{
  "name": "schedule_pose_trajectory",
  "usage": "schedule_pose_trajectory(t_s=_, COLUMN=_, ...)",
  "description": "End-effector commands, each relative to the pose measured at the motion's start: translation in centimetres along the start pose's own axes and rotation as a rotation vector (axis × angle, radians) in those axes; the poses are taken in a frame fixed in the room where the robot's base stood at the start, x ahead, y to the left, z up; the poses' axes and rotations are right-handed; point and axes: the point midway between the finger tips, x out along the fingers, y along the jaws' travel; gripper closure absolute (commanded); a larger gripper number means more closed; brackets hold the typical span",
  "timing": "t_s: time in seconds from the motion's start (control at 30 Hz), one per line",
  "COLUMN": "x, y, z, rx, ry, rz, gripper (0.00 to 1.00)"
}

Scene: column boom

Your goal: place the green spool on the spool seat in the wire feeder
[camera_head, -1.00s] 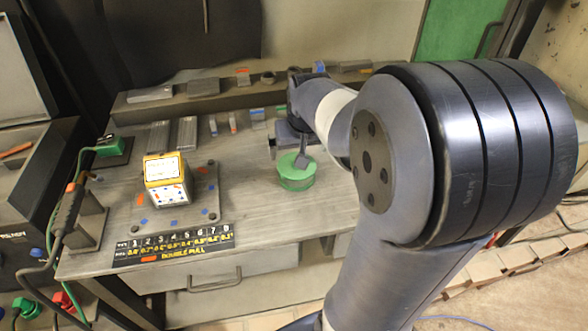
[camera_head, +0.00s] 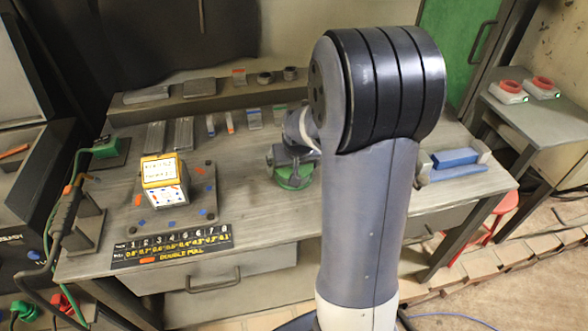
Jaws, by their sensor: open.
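The green spool (camera_head: 294,183) stands on the wooden workbench, right of centre, left of my upright arm. My gripper (camera_head: 291,168) is open and right over the spool, with its jaws low around or just above the top. The gripper covers part of the spool, and I cannot tell whether the jaws touch it. I cannot pick out the wire feeder or its spool seat for sure in this view.
A yellow-topped white box (camera_head: 163,181) sits on a grey plate (camera_head: 203,187) to the left. A numbered black strip (camera_head: 172,242) lies at the bench's front. A blue block (camera_head: 455,157) is at the right. Two red-topped devices (camera_head: 541,86) stand on a side table.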

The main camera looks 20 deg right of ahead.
Motion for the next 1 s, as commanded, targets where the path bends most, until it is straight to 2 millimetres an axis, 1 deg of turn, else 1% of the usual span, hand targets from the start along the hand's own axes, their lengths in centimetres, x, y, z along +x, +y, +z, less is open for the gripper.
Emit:
schedule_pose_trajectory(t_s=0.2, x=0.05, y=-0.01, z=-0.03, rx=0.000, ry=0.001, rz=0.000, gripper=0.00)
schedule_pose_trajectory(t_s=1.0, x=0.01, y=-0.01, z=-0.03, rx=0.000, ry=0.001, rz=0.000, gripper=0.65)
